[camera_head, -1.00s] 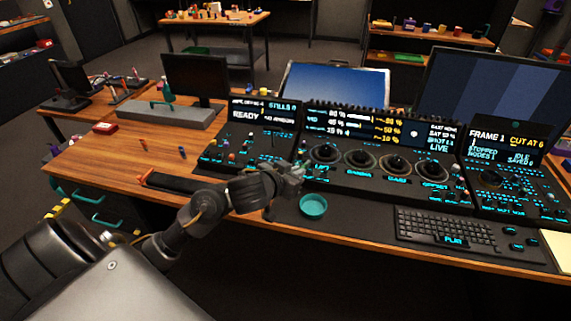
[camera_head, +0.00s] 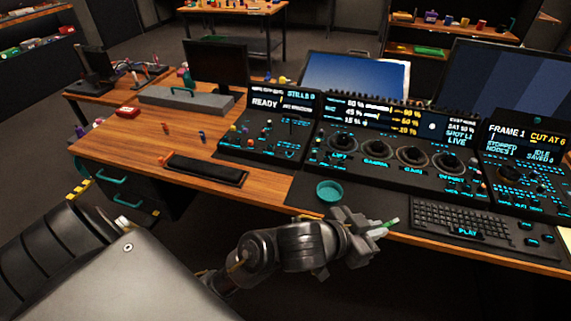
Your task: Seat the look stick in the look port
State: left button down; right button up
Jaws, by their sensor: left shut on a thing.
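My left gripper (camera_head: 378,227) is in front of the desk's front edge, below the keyboard's left end. The control panel (camera_head: 300,158) stands behind on the desk, apart from the stick. I cannot make out which opening on it is the look port. My right gripper is not in view.
A black wrist rest (camera_head: 206,169) lies on the wooden desk (camera_head: 130,150). Two small sticks, one red (camera_head: 166,128) and one blue (camera_head: 202,136), stand on the clear wood to the left.

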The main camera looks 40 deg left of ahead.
aim_at(290, 158)
jog(key=k, duration=0.45)
jog(key=u, duration=0.7)
jog(key=i, duration=1.2)
jog(key=u, duration=0.05)
